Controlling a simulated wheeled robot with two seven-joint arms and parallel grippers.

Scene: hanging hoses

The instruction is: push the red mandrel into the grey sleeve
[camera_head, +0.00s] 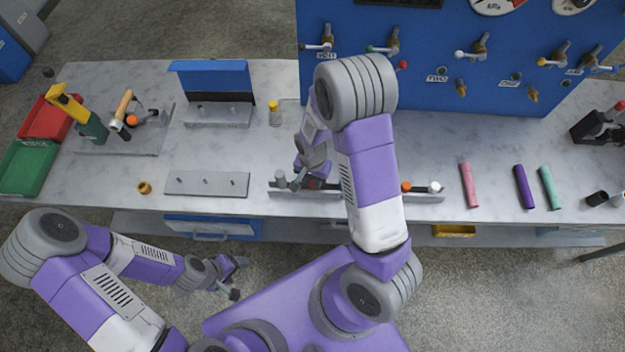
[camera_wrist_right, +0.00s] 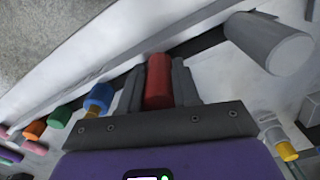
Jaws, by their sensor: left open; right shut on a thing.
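The red mandrel (camera_wrist_right: 158,84) is between the two grey fingers of my right gripper (camera_wrist_right: 157,90) in the right wrist view, and the fingers are closed on it. In the head view the right gripper (camera_head: 313,180) is over the long rail, partly hidden by its own arm. The grey sleeve (camera_wrist_right: 270,43) is a thick cylinder at the upper right of the wrist view, apart from the mandrel. In the head view the sleeve (camera_head: 281,179) is at the rail's left end. My left gripper (camera_head: 236,280) is open and empty in front of the bench.
The grey rail (camera_head: 430,198) also carries orange and white pieces (camera_head: 407,187) to the right. Pink, purple and teal hoses (camera_head: 523,187) lie further right. A flat grey plate (camera_head: 206,184) lies left. A blue panel (camera_head: 420,80) with valves stands behind.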

